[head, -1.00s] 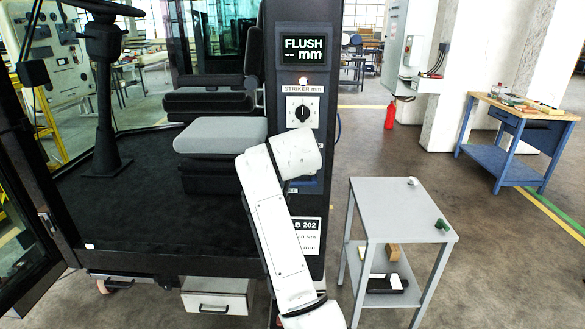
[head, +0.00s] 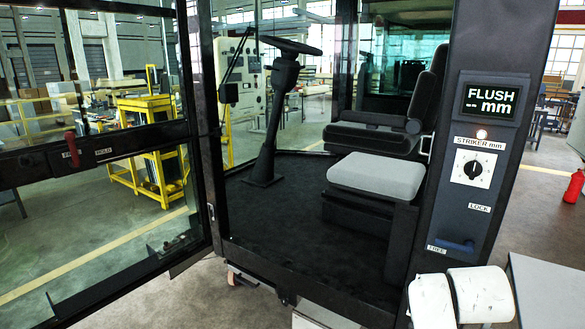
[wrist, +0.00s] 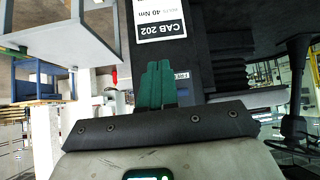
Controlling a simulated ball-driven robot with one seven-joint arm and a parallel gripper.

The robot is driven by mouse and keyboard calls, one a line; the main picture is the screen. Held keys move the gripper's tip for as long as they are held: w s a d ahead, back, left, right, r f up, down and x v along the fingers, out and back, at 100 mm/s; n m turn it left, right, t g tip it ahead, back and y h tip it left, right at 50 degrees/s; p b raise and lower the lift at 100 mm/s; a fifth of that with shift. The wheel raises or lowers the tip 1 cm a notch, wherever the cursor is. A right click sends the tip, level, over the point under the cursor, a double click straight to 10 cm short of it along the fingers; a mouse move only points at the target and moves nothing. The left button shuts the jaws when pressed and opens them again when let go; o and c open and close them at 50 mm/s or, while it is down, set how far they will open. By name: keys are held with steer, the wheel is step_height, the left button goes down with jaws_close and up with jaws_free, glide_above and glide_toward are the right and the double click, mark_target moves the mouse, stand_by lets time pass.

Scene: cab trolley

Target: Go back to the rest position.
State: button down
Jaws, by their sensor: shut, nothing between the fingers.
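My gripper (wrist: 155,86) shows in the wrist view, its green fingers together and empty. In that view the picture is upside down. The fingers appear in front of the dark cab post (wrist: 200,70); how far apart they are I cannot tell. In the head view only white arm links of mine show at the bottom right, in front of the post's lower part, and my gripper is out of sight.
The cab's post (head: 493,110) carries a FLUSH display (head: 491,100) and a striker dial (head: 473,167). The glazed door (head: 120,225) stands open at the left. A grey trolley (head: 545,285) is partly visible at the right edge. A red extinguisher (head: 573,187) stands behind.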

steer(key=s+a+f+n+g+y, duration=0.1)
steer(key=s+a+f+n+g, duration=0.1)
steer(key=s+f, duration=0.7)
steer(key=s+a+f+n+g+y, duration=0.1)
steer(key=s+f+g, duration=0.1)
steer(key=s+f, duration=0.8)
steer(key=s+a+f+n+g+y, duration=0.1)
steer(key=s+a, duration=0.1)
steer(key=s, duration=0.8)
steer(key=s+a+f+n+g+y, duration=0.1)
steer(key=s+a, duration=0.1)
steer(key=s, duration=0.8)
steer(key=shift+s+g, duration=0.15)
steer(key=shift+g, duration=0.25)
